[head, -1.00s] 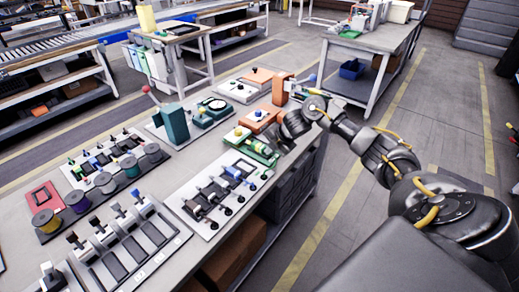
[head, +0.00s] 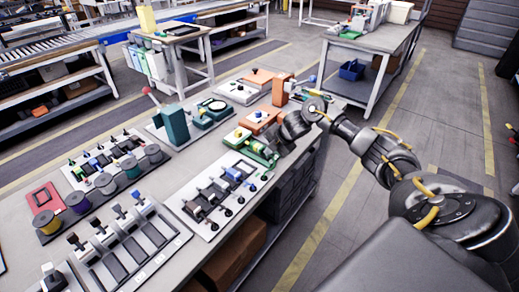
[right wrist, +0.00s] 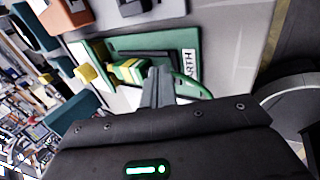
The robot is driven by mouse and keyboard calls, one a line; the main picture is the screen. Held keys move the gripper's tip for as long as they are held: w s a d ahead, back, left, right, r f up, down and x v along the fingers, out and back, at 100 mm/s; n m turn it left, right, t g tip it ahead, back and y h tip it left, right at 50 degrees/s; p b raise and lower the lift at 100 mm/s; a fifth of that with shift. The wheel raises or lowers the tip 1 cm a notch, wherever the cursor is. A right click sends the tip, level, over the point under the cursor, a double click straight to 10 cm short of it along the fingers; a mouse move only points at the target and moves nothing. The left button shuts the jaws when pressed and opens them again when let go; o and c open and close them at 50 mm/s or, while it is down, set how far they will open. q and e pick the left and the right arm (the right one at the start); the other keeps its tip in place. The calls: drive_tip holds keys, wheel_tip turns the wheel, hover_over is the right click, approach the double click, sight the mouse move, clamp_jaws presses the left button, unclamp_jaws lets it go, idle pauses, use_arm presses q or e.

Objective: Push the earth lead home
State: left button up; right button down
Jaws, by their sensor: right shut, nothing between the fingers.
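The earth lead (right wrist: 128,71) has a plug striped green and yellow, with a green cable curving away beside it in the right wrist view. It lies at a green earth station (right wrist: 187,62) with a white label reading "RTH" where it is not hidden. A yellow block (right wrist: 86,74) stands at the other end of the plug. My right gripper (right wrist: 157,76) is shut and empty, its fingertips right beside the plug's cable end; I cannot tell whether they touch. In the head view the green station (head: 259,149) is partly covered by my right gripper (head: 277,150). My left gripper is out of view.
A board with several levers (head: 213,199) lies in front of the station. An orange block (head: 260,121) and a teal post (head: 172,124) stand behind it. The bench's right edge is close to my right arm, with open floor beyond.

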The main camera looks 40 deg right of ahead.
drive_tip(key=shift+s, duration=0.2)
drive_tip(key=shift+r, duration=0.1)
wheel_tip(320, 180, up, 7)
drive_tip(key=p, duration=0.6)
drive_tip(key=shift+p, duration=0.35)
idle(1.4)
